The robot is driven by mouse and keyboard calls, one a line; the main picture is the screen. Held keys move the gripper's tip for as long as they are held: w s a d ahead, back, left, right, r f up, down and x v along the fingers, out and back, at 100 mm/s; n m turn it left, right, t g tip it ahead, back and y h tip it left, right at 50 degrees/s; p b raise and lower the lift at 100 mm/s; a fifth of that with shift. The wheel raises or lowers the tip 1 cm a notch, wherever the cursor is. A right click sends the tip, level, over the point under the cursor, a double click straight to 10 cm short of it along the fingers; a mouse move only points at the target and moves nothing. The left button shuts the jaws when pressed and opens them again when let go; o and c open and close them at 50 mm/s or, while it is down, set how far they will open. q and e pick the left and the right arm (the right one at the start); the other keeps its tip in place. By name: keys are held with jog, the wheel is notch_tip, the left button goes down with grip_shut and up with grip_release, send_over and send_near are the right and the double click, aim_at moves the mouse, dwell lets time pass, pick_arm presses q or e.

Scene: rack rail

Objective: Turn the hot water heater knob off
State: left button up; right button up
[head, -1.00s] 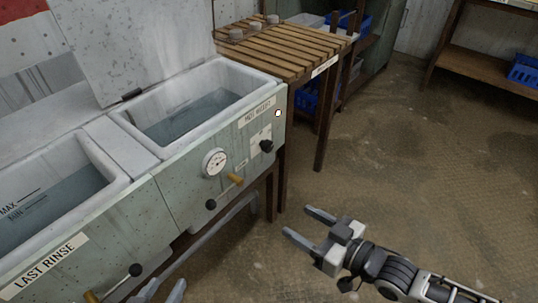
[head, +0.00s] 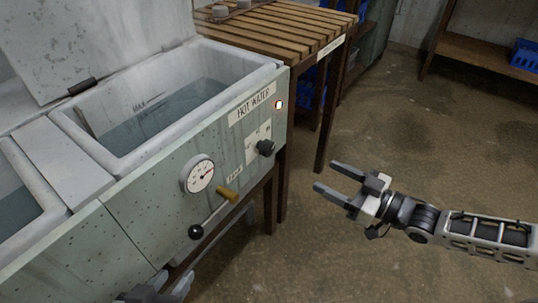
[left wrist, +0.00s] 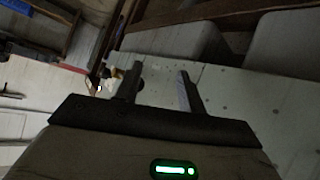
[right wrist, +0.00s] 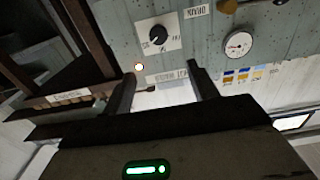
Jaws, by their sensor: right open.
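The black hot water heater knob (head: 265,148) sits on a white dial plate on the grey-green sink front, below the "HOT WATER" label (head: 252,104). A small lit indicator (head: 278,104) is above it. The knob also shows upside down in the right wrist view (right wrist: 158,37), beyond the fingertips. My right gripper (head: 325,175) is open and empty, right of the knob and apart from it, over the floor. My left gripper (head: 168,284) is low at the bottom edge, below the sink front; its fingers stand apart and empty in the left wrist view (left wrist: 158,80).
A round gauge (head: 198,174), a yellow valve (head: 228,194) and a black-ended lever (head: 196,231) protrude left of the knob. A slatted wooden table (head: 290,32) with legs (head: 330,120) stands behind the right end. The floor (head: 400,150) around my right arm is clear.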

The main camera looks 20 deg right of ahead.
jog(key=f, duration=0.1)
jog(key=b, duration=0.4)
send_near(271, 151)
jog(key=x, duration=0.9)
jog(key=shift+w+a+r, duration=0.1)
jog(key=shift+w+a, duration=0.1)
jog(key=shift+w, duration=0.05)
pick_arm(q)
jog(key=shift+w+d+r+t+h, duration=0.35)
jog(key=shift+d+r+t+h, duration=0.45)
jog(key=shift+r+t, duration=0.1)
pick_arm(e)
jog(key=shift+c, duration=0.3)
pick_arm(q)
jog(key=shift+s+f, duration=0.1)
jog(key=shift+f, duration=0.1)
pick_arm(e)
jog(key=c, duration=0.9)
